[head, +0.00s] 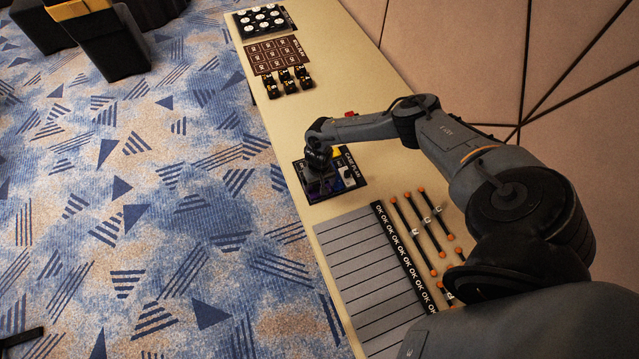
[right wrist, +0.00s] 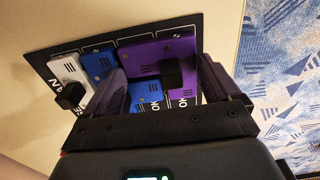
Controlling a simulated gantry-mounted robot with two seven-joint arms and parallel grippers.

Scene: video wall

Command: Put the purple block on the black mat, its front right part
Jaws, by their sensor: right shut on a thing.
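In the head view the black mat (head: 361,181) lies on the beige table with coloured blocks on it. My right gripper (head: 321,185) is over its near left part and hides some of it. In the right wrist view my right gripper (right wrist: 165,88) has its fingers on either side of the purple block (right wrist: 150,56), which has a black knob on it. The gripper is shut on this block, low over the mat (right wrist: 45,57). I cannot tell whether the block touches the mat. My left gripper is not in view.
A white block (right wrist: 68,68) and a blue block (right wrist: 98,62) sit beside it. A grey slatted panel (head: 365,270) and orange-tipped rods (head: 412,235) lie nearer. A brown grid mat (head: 277,55) and black-yellow pieces (head: 287,80) lie farther back. The table's left edge is close to the mat.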

